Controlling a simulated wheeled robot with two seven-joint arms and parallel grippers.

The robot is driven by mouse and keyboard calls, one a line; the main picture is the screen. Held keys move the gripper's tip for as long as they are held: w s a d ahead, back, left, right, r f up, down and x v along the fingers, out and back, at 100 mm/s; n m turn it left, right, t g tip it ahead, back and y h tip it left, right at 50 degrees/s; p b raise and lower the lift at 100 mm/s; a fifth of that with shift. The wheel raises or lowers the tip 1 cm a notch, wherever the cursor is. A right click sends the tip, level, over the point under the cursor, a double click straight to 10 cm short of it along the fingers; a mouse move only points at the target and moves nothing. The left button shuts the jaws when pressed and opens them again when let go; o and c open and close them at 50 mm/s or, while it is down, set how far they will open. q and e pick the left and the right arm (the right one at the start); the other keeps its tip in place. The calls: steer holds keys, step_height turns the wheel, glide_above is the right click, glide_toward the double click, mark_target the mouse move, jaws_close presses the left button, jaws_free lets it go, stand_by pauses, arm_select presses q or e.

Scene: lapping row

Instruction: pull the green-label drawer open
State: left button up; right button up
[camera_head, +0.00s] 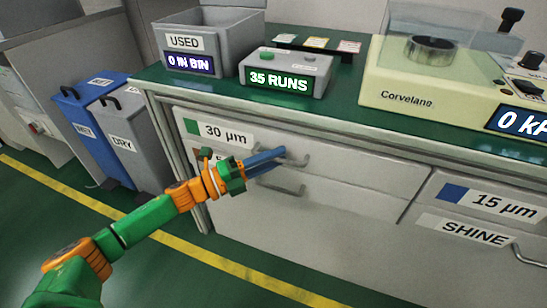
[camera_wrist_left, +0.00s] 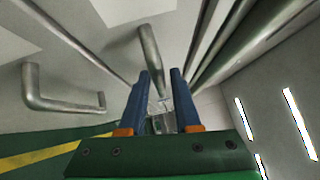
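The green-label drawer (camera_head: 350,173) is the upper left one, marked "30 µm" beside a green square (camera_head: 192,126). Its front looks flush with the cabinet. Its grey bar handle (camera_head: 302,161) is partly hidden by my left gripper (camera_head: 281,156). The blue fingers reach the handle's left part. In the left wrist view the fingers of my left gripper (camera_wrist_left: 161,75) stand apart, with the handle bar (camera_wrist_left: 149,48) at the gap between their tips. I cannot tell whether they touch it. My right gripper is in neither view.
A lower drawer handle (camera_head: 284,188) sits just beneath. A "15 µm" drawer (camera_head: 438,202) is at right. The green worktop (camera_head: 345,104) overhangs above and carries a grey bin (camera_head: 228,36), a runs display (camera_head: 290,66) and a machine (camera_head: 400,75). Blue and grey bins stand at left.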

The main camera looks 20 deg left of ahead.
arm_select(q)
jaws_close()
stand_by(1.2)
